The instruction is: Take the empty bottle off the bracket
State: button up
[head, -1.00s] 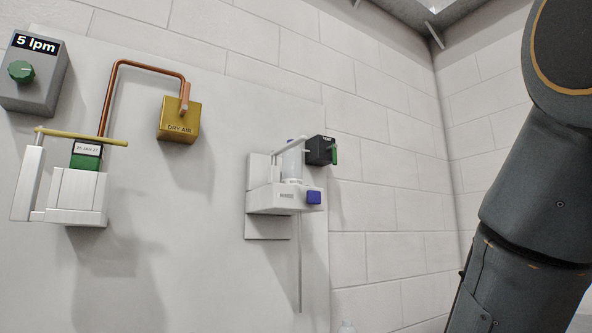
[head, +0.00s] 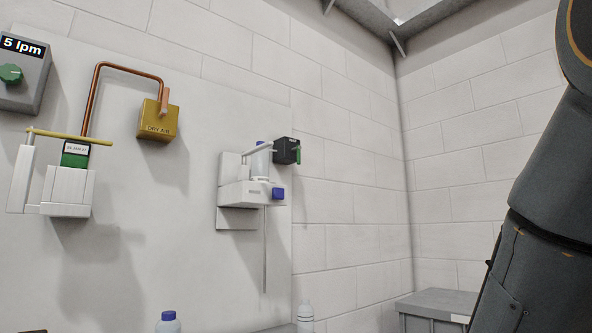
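A thin tube hangs below the bracket. My gripper is out of view; only my dark arm (head: 548,215) shows at the right, well apart from the bracket.
A black box (head: 286,151) with a green lever is beside the bottle. Left are a gold DRY AIR box (head: 158,121), copper pipe, grey 5 lpm box (head: 25,72) and white holder (head: 66,192). Below stand a blue-capped bottle (head: 168,325), a pale-capped bottle (head: 305,319) and a grey container (head: 440,306).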

aim_at(260, 160)
jog(key=z, duration=1.1)
jog(key=i, duration=0.8)
jog(key=u, duration=1.85)
